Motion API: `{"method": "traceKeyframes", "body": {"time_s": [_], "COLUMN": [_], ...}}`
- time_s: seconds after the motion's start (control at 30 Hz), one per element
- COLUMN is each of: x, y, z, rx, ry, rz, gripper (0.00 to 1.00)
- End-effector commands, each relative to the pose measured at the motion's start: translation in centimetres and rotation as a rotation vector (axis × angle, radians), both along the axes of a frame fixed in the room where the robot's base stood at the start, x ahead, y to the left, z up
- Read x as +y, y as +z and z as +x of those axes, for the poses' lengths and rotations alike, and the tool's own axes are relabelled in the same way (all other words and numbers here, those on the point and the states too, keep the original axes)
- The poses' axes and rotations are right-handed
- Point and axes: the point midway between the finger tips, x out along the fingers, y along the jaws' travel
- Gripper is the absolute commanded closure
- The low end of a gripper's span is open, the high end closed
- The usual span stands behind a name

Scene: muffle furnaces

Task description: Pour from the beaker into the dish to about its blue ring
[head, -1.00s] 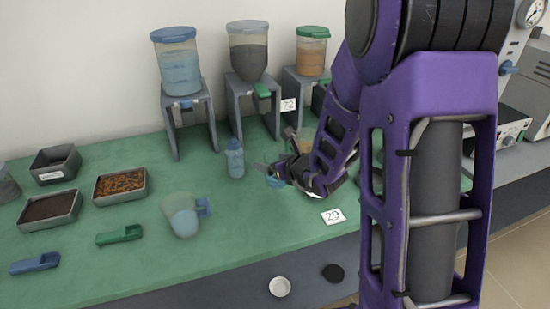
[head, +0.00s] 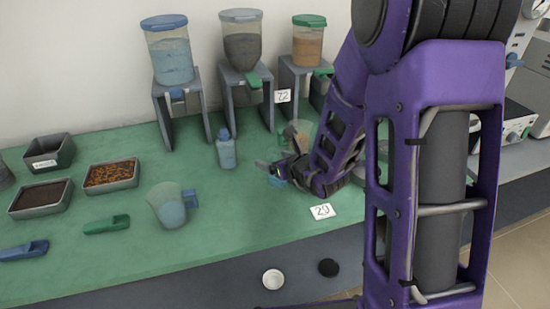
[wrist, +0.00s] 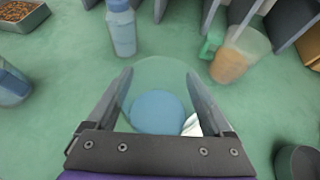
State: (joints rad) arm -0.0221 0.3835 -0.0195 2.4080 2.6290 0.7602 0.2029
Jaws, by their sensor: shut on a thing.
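My gripper (wrist: 158,105) is shut on a clear vessel with blue liquid (wrist: 157,112), which looks like the beaker. Its round, see-through rim shows between the two fingers in the wrist view. In the head view my gripper (head: 281,174) is low over the green bench, right of the blue-capped bottle, and a small blue part shows at its tip. My arm hides much of the bench to the right. I cannot make out a dish with a blue ring. A dark round container (wrist: 297,162) at the lower right of the wrist view is cut off.
A pitcher of blue liquid (head: 171,205) stands left. A blue-capped bottle (head: 226,150) and a green-handled jug with orange contents (wrist: 236,58) stand near. Several dispensers line the wall. Two trays (head: 110,187) (head: 39,210), scoops and a number card (head: 322,211) lie about.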

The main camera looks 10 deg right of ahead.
Motion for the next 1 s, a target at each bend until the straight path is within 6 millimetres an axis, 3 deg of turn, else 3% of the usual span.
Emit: {"method": "traceKeyframes", "body": {"time_s": [0.53, 0.7, 1.0], "x": [0.0, -0.6, -0.7], "y": [-3.5, -2.6, -2.8], "z": [0.0, 0.2, 0.2], "rx": [-0.001, 0.020, 0.024], "ry": [0.000, -0.003, -0.002], "rz": [0.000, 0.101, 0.129], "gripper": [1.00, 1.00, 1.00]}}
